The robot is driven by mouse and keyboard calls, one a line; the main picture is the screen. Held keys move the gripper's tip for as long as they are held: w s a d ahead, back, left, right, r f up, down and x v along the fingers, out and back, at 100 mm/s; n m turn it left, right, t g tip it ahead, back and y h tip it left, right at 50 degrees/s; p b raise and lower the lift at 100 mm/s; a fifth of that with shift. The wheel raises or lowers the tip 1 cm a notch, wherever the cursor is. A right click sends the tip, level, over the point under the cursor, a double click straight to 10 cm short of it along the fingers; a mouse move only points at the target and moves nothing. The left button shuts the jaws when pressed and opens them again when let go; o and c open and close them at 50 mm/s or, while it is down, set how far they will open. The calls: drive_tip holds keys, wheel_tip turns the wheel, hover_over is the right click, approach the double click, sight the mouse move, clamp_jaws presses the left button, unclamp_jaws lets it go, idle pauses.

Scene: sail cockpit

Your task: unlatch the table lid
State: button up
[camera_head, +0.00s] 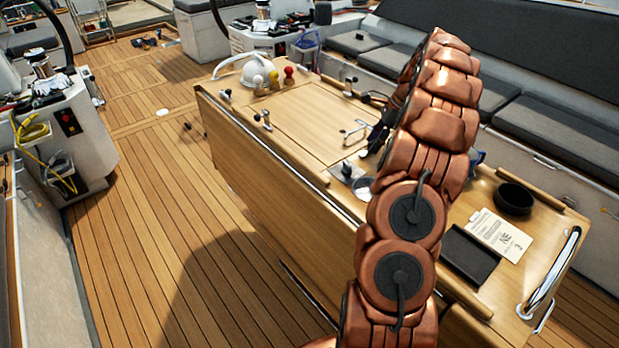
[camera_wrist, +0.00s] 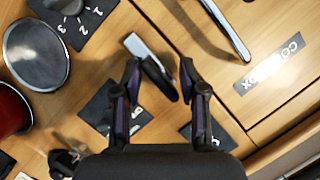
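The wooden table (camera_head: 290,180) runs through the middle of the head view, with a flat lid panel (camera_head: 308,122) in its top. In the wrist view, a small silver and black lever, which looks like a latch (camera_wrist: 141,50), stands on the table top between and just ahead of the fingertips. My gripper (camera_wrist: 160,72) is open, with one finger on each side of it; I cannot tell if either touches. A bent chrome handle (camera_wrist: 228,32) lies to the upper right, beside a "COOLBOX" label (camera_wrist: 270,66). In the head view, my arm hides much of the gripper.
On the table are a white helmet-like object (camera_head: 258,72), a black bowl (camera_head: 513,199), a paper sheet (camera_head: 500,234) and a black tray (camera_head: 468,254).

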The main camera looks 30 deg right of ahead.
drive_tip(key=m+p, duration=0.1)
drive_tip(key=m, duration=0.1)
drive_tip(key=m+t+h+p, duration=0.1)
drive_tip(key=m, duration=0.2)
drive_tip(key=shift+r+h, duration=0.15)
drive_tip(key=shift+h, duration=0.15)
drive_tip(key=m+h+p, duration=0.1)
drive_tip(key=m+p, duration=0.1)
drive_tip(key=m, duration=0.1)
drive_tip(key=shift+s+m+t+h, duration=0.1)
drive_tip(key=shift+m+t+h, duration=0.25)
drive_tip(key=shift+m, duration=0.55)
drive_tip(key=b+v, duration=0.3)
drive_tip(key=v, duration=0.5)
drive_tip(key=s+a+n+g+b, duration=0.1)
drive_tip(key=s+a+n, duration=0.2)
drive_tip(key=a+n, duration=0.5)
drive_tip(key=s+a+n+g+y+b, duration=0.1)
drive_tip(key=a+n, duration=0.8)
drive_tip(key=a, duration=1.2)
drive_tip(key=shift+s+a+f+g, duration=0.25)
drive_tip(key=shift+s+g, duration=0.4)
drive_tip(key=shift+s, duration=0.45)
